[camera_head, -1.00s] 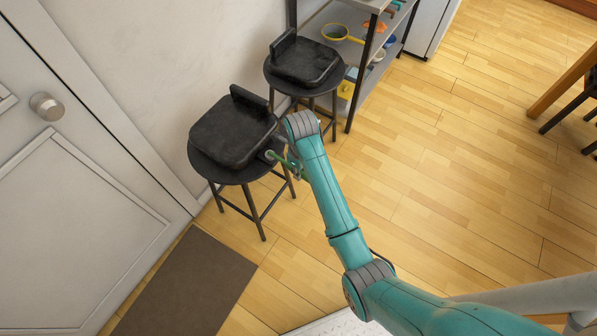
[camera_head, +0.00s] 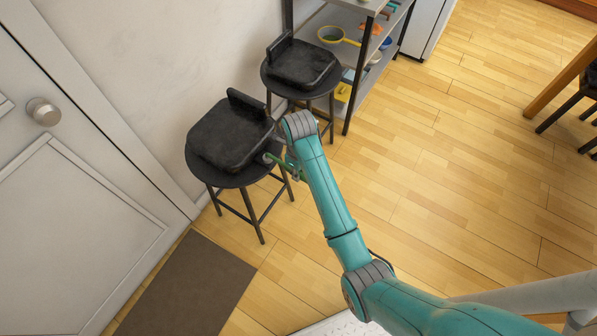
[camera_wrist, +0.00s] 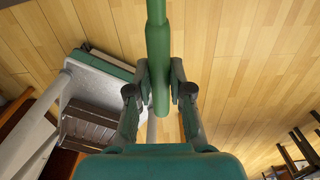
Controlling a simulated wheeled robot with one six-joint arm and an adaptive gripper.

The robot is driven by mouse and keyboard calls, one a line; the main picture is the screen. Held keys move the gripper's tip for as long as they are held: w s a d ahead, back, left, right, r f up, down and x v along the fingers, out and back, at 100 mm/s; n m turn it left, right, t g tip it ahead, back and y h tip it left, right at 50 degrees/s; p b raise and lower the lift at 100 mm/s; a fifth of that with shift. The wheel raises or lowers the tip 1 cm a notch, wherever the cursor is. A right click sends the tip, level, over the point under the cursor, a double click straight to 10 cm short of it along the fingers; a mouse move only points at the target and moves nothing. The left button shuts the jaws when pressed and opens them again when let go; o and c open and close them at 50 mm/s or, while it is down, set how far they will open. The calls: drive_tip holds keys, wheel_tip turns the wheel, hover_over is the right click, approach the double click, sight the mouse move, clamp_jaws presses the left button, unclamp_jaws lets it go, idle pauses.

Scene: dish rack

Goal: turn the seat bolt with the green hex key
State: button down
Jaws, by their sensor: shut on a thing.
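The green hex key (camera_head: 281,164) shows in the head view at the right edge of the nearer black stool (camera_head: 228,178). Its far end meets or overlaps the stool's side just under the seat (camera_head: 231,133). The seat bolt is too small and hidden to make out, so I cannot tell whether the key sits in it. In the wrist view, my gripper (camera_wrist: 160,80) is shut around the thick green handle of the hex key (camera_wrist: 157,45), which runs up out of the picture. The gripper is mostly hidden behind my arm in the head view.
A second black stool (camera_head: 301,66) stands behind, near a metal shelf (camera_head: 362,80) with pans and dishes. A door (camera_head: 75,215) and a brown mat (camera_head: 190,283) are at left.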

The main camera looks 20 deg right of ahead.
drive_tip(key=shift+r, duration=0.5)
idle(0.5)
drive_tip(key=shift+r, duration=1.5)
drive_tip(key=shift+d, duration=0.1)
